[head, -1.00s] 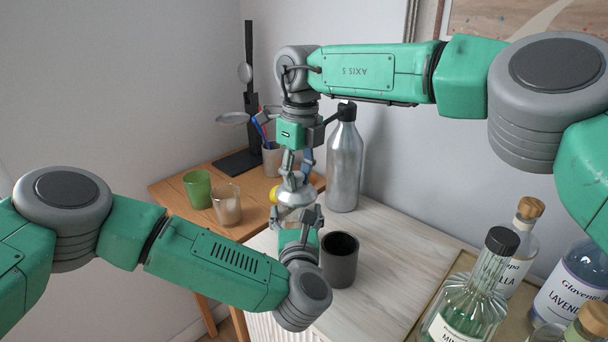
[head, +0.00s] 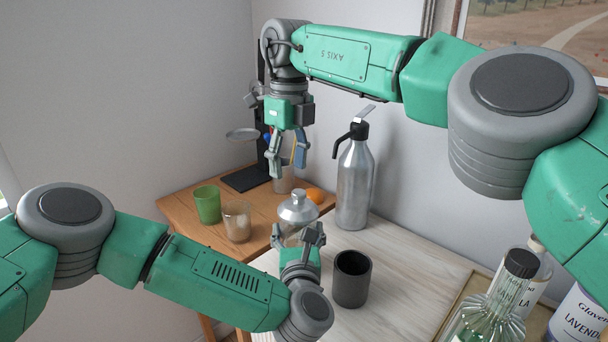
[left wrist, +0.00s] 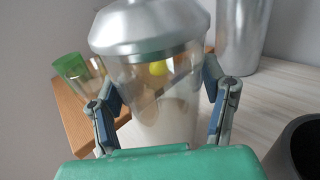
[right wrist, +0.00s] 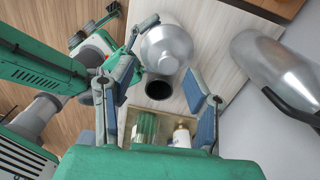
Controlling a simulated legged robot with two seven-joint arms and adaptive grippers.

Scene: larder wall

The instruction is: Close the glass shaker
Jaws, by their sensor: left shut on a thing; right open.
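The glass shaker (left wrist: 168,95) is a clear glass body with a silver metal lid (head: 298,208) seated on top. In the left wrist view the lid (left wrist: 150,30) sits over the glass rim and looks level. My left gripper (head: 302,240) is shut on the glass body, one finger on each side. My right gripper (head: 288,165) is open and empty above the lid. In the right wrist view the lid (right wrist: 166,48) lies between and beyond the open fingers, apart from them. Part of the glass body is hidden behind my left gripper in the head view.
A dark cup (head: 352,279) stands just right of the shaker, and a silver siphon bottle (head: 355,185) behind it. A green glass (head: 207,204) and a candle glass (head: 237,221) stand on the wooden table at left. Bottles (head: 490,305) crowd the front right.

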